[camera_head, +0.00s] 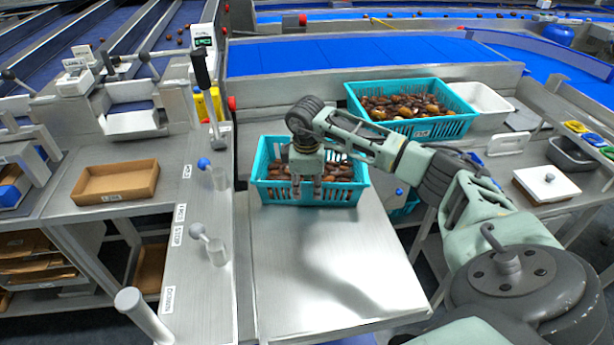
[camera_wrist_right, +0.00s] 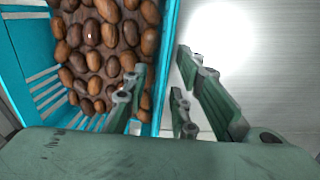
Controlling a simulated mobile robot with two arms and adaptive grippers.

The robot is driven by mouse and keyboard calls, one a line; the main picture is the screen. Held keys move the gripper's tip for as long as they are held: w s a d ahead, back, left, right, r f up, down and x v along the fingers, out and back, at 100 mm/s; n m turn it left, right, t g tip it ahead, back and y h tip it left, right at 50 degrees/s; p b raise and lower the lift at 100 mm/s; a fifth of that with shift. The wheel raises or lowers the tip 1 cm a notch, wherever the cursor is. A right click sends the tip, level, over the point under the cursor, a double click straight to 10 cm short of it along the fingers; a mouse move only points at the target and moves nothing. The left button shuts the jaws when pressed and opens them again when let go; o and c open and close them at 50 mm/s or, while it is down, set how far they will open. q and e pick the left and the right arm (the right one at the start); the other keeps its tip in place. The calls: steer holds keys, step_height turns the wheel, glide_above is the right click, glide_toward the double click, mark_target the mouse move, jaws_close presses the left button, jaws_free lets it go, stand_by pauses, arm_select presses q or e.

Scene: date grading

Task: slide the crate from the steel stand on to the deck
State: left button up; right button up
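A teal slatted crate (camera_head: 263,185) full of brown dates stands at the far end of a bare steel surface (camera_head: 335,265). I cannot tell which part beneath it is stand and which is deck. My right gripper (camera_head: 307,188) points down at the crate's near wall. In the right wrist view the crate's wall (camera_wrist_right: 168,62) runs between the fingers of the right gripper (camera_wrist_right: 155,98). One finger is over the dates inside and the others are outside. The fingers are apart, with gaps beside the wall. My left gripper is not in view.
A larger teal crate of dates (camera_head: 412,126) stands behind to the right, by a white bin (camera_head: 482,100). A brown tray (camera_head: 115,182) lies on the left bench. Ball-topped levers (camera_head: 215,247) line the steel surface's left side. The steel in front of the crate is clear.

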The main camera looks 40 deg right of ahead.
steer(key=shift+f, duration=0.2)
jaws_close()
stand_by(0.7)
